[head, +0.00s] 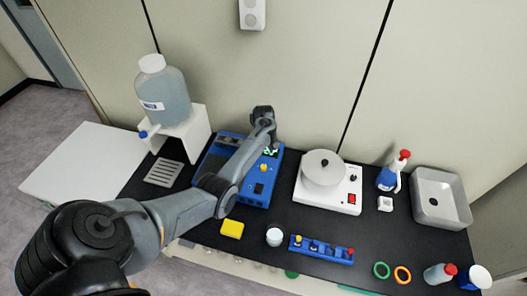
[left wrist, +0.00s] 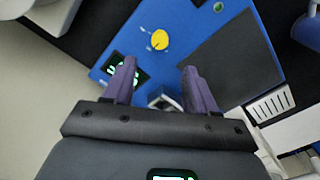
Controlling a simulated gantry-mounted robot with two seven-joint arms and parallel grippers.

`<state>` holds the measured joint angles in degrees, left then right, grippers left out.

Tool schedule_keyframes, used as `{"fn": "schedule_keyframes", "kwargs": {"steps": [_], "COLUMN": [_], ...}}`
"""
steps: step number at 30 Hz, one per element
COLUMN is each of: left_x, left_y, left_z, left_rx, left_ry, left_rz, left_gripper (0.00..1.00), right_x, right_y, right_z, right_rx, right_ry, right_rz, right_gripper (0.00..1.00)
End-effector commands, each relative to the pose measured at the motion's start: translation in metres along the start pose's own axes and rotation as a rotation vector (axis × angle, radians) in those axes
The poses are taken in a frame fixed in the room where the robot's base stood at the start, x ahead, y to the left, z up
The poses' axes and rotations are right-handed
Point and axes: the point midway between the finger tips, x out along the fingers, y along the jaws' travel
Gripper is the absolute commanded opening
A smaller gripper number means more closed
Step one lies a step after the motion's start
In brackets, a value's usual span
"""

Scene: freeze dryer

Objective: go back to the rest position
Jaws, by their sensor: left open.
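My left arm reaches in from the left in the head view, over the blue freeze dryer (head: 258,187) on the black bench. My left gripper (head: 269,148) is at the back of the blue machine, near its lit green display, and its fingers are mostly hidden there. In the left wrist view the left gripper (left wrist: 160,80) is open, its two purple fingers apart with nothing held between them. Below it lie the blue machine's panel (left wrist: 195,20), the yellow knob (left wrist: 159,39) and the display (left wrist: 124,75). My right gripper is not in view.
A large bottle (head: 165,93) stands on a white stand (head: 195,130) at the left. A white round-topped device (head: 324,172), a spray bottle (head: 391,174) and a grey sink (head: 440,198) are at the right. A yellow block (head: 232,229), a beaker (head: 275,237) and a blue rack (head: 320,250) line the front.

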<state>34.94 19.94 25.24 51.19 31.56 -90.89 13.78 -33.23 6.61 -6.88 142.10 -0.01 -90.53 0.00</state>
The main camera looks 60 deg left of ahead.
Motion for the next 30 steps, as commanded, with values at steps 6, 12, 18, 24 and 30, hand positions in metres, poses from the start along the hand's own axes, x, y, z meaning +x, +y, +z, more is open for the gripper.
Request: {"fn": "schedule_keyframes", "kwargs": {"steps": [6,12,18,24,30], "left_x": [0.000,-0.003,-0.015,-0.036,-0.073], "left_y": [0.000,-0.004,-0.015,-0.032,-0.067], "left_z": [0.000,0.004,0.035,0.125,0.252], "left_rx": [0.000,0.053,0.281,0.679,1.078], "left_ry": [0.000,0.034,0.148,0.255,0.287], "left_rz": [0.000,-0.011,-0.045,-0.060,-0.003], "left_gripper": [0.57,0.57,0.57,0.57,0.57], "right_x": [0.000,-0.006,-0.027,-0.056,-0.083], "right_y": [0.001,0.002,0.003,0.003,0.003], "right_z": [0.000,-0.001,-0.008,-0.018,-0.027], "right_rx": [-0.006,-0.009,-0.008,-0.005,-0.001], "right_ry": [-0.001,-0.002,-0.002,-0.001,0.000], "right_rz": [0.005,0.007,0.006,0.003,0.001], "right_gripper": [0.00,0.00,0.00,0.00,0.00]}}
